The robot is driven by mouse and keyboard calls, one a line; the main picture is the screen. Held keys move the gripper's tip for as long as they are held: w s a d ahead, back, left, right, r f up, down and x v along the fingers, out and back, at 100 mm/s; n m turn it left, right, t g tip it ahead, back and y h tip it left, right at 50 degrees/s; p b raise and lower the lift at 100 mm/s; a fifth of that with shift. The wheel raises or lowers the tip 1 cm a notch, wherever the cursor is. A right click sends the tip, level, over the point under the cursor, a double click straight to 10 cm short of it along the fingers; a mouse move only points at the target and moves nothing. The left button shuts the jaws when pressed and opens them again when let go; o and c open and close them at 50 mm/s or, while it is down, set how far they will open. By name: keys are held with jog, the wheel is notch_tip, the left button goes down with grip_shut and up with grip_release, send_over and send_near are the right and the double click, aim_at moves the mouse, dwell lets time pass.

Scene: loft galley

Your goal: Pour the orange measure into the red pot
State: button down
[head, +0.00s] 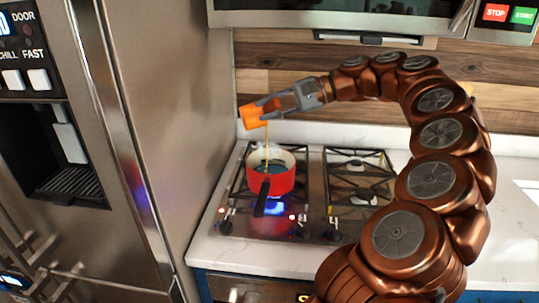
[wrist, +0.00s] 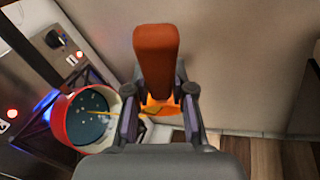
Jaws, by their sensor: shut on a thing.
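My gripper (head: 268,106) is shut on the orange measure (head: 251,117), which it holds tilted above the red pot (head: 279,182). A thin yellowish stream runs from the measure down into the pot. The pot stands on the left side of the stove with its black handle toward the front, and a blue flame shows beneath it. In the wrist view the measure (wrist: 156,50) is between my gripper's fingers (wrist: 161,110). The red pot (wrist: 62,122) is at the lower left there, with dark liquid and small bubbles or bits inside.
The gas stove (head: 313,222) has black grates, and its right burners are bare. A tall steel fridge (head: 160,130) stands close on the left. A microwave (head: 340,14) hangs above. The white counter (head: 400,160) continues right, behind my arm.

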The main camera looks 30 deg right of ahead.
jog(key=shift+s+d+r+m+t+y+p, duration=0.15)
jog(key=shift+d+t+y+p, duration=0.1)
jog(key=shift+d+y, duration=0.15)
jog(key=shift+s+d+m+t+y+p, duration=0.15)
jog(key=shift+d+t+y, duration=0.1)
jog(key=shift+d+y, duration=0.15)
dwell(0.9)
jog(key=shift+s+d+m+t+y+p, duration=0.15)
jog(key=shift+d+m+t+y+p, duration=0.25)
jog(key=shift+d+t+y, duration=0.4)
dwell(1.0)
jog(key=shift+s+d+f+m+t+y+b, duration=0.15)
jog(key=shift+d+f+m+t+y+b, duration=0.25)
jog(key=shift+b, duration=0.45)
jog(key=shift+s+d+f+m+t+y+b, duration=0.1)
jog(key=shift+d+t+y+b, duration=0.1)
jog(key=shift+d+y+b, duration=0.45)
dwell(0.6)
jog(key=shift+w+a+r+n+g+h+p, duration=0.15)
jog(key=shift+a+n+g+h+p, duration=0.2)
jog(key=shift+a+h, duration=0.2)
jog(key=shift+w+a+r+n+g+h+p, duration=0.1)
jog(key=shift+a+n+g+h+p, duration=0.15)
jog(key=shift+a+g+h+p, duration=0.2)
jog(key=shift+w+a+r+n+g+h+p, duration=0.15)
jog(key=shift+a+n+g+h+p, duration=0.2)
jog(key=shift+a+h, duration=0.25)
